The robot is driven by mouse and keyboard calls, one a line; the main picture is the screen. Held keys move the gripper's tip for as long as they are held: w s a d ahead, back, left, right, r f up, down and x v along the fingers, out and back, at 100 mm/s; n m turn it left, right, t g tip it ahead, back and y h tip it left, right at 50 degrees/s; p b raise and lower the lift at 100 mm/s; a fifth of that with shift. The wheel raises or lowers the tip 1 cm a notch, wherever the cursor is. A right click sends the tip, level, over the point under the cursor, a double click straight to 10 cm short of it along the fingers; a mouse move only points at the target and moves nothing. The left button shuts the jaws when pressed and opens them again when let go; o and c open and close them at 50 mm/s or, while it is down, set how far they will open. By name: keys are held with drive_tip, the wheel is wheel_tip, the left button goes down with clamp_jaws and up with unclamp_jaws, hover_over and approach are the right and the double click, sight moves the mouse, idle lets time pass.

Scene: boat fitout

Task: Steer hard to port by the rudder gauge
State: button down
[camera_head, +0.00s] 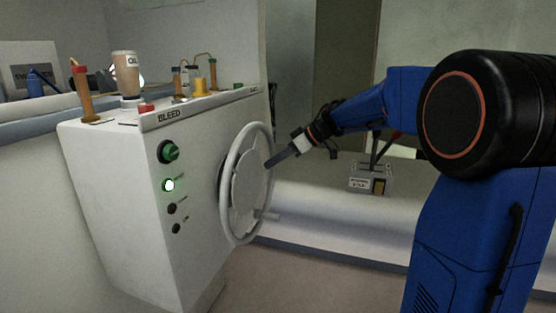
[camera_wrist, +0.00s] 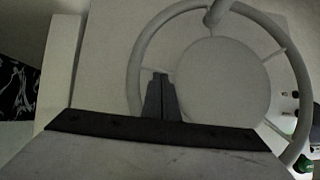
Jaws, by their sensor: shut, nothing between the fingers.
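The steering wheel (camera_head: 246,184) is a pale grey ring with a round centre plate (camera_head: 250,183), mounted on the side of a white console (camera_head: 110,190). A knob handle (camera_head: 268,215) sticks out from the wheel's lower right. In the wrist view the wheel (camera_wrist: 137,62) fills the upper middle, with the handle (camera_wrist: 215,14) at its top. My gripper (camera_head: 268,165) is shut and empty, its tips near the rim's right side in the head view. In the wrist view my gripper (camera_wrist: 160,78) overlaps the ring's opening. I cannot tell whether it touches. I cannot make out the rudder gauge.
A bottle marked OIL (camera_head: 126,75) and several fittings stand on top. A grey lever box (camera_head: 371,178) sits behind my arm. Floor in front is clear.

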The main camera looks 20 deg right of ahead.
drive_tip(key=shift+f, duration=0.75)
drive_tip(key=shift+r, duration=0.1)
